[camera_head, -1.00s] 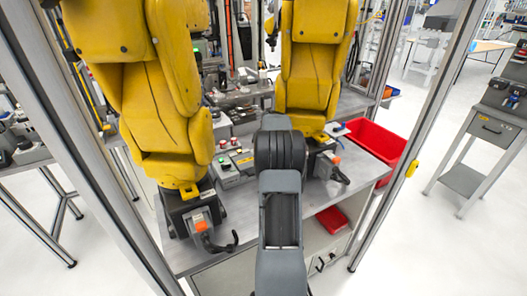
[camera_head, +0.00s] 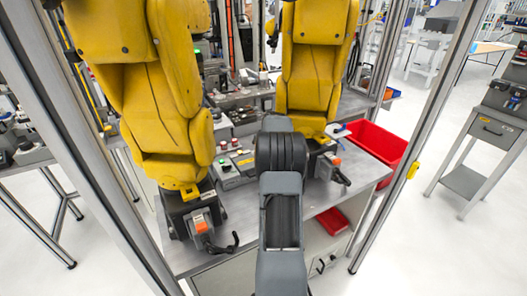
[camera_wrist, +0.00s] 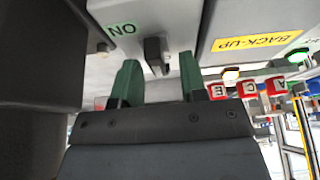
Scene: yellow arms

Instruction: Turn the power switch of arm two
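A black power switch (camera_wrist: 154,52) stands out from a light grey panel (camera_wrist: 170,20) in the wrist view, beside a green "ON" label (camera_wrist: 122,29). My gripper (camera_wrist: 160,62) is open. Its two green fingers lie to either side of the switch, with a gap on each side and nothing held. In the head view two yellow arms (camera_head: 163,75) stand on a grey bench, the second yellow arm (camera_head: 308,65) to the right. My own arm hides my gripper and the switch there. I cannot tell from the pictures which yellow arm this switch serves.
In the wrist view a yellow "BACK-UP" label (camera_wrist: 258,41) and red lettered blocks (camera_wrist: 248,89) sit right of the fingers. A dark block (camera_wrist: 40,55) is close on the left. In the head view a red bin (camera_head: 372,143) and frame posts (camera_head: 428,100) flank the bench.

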